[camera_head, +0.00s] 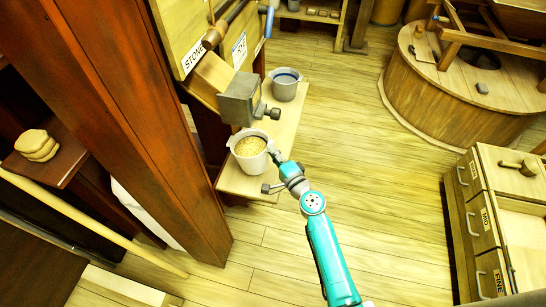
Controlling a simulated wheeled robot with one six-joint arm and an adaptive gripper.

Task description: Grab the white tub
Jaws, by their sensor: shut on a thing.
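A white tub (248,163) filled with pale grain stands on the low wooden shelf (236,183), under the spout of a grey metal box. My gripper (273,155) is at the right side of this tub and is shut on it, at its rim or handle. The fingertips are small and partly hidden, so the exact contact is hard to see.
The grey metal box (242,100) with a crank juts out just above the grain tub. A thick wooden post (140,110) stands close on the left. A drawer cabinet (480,220) is at the right, and a round wooden millstone casing (440,95) is at the back right. The floor between is clear.

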